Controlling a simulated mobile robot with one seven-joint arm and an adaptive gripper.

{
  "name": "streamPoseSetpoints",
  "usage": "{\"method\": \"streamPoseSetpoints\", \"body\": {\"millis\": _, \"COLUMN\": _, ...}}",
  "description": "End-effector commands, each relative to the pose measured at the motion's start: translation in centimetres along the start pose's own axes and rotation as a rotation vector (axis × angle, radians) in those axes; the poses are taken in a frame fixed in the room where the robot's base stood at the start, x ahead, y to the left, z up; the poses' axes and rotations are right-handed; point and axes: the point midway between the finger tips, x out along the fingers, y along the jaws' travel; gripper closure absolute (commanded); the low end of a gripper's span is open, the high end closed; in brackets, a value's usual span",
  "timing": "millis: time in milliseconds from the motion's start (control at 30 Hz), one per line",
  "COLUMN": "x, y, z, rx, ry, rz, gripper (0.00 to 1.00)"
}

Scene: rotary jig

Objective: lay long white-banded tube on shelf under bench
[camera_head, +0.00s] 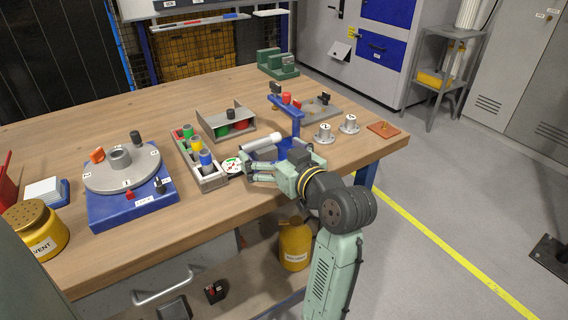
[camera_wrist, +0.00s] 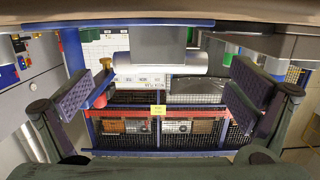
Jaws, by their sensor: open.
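A pale grey-and-white tube (camera_head: 262,142) lies level near the bench's front right, beside a blue stand (camera_head: 297,122). In the wrist view the tube (camera_wrist: 160,64) runs crosswise ahead of my fingers, with a grey block in front of its middle. I cannot make out a clear white band. My gripper (camera_head: 252,168) is open and empty, just on the near side of the tube and low over the bench. In the wrist view its pads (camera_wrist: 162,90) are wide apart with nothing between them. The shelf under the bench (camera_head: 258,302) shows partly; my arm hides some of it.
A yellow can (camera_head: 295,245) stands on the shelf beside my arm. On the bench, a dial gauge (camera_head: 232,166) and a tray of coloured cylinders (camera_head: 200,158) are left of my gripper. A rotary jig (camera_head: 122,168) stands farther left.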

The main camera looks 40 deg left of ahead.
Motion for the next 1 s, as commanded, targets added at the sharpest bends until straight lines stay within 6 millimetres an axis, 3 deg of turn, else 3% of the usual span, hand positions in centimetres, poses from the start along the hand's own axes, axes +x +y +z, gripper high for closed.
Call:
{"method": "streamPoseSetpoints", "body": {"millis": 233, "x": -5.9, "y": -0.4, "z": 0.1, "rx": -0.004, "ry": 0.004, "rz": 0.003, "gripper": 0.00}}
{"method": "streamPoseSetpoints", "body": {"millis": 533, "x": -7.7, "y": -0.5, "z": -0.1, "rx": -0.002, "ry": 0.005, "rz": 0.000, "gripper": 0.00}}
{"method": "streamPoseSetpoints", "body": {"millis": 833, "x": -8.2, "y": -0.6, "z": -0.4, "rx": -0.001, "ry": 0.002, "rz": -0.001, "gripper": 0.00}}
{"method": "streamPoseSetpoints", "body": {"millis": 933, "x": -7.7, "y": -1.1, "z": -1.5, "rx": -0.006, "ry": 0.041, "rz": 0.000, "gripper": 0.00}}
{"method": "streamPoseSetpoints", "body": {"millis": 1000, "x": -6.8, "y": -1.9, "z": -3.5, "rx": -0.015, "ry": 0.117, "rz": 0.004, "gripper": 0.00}}
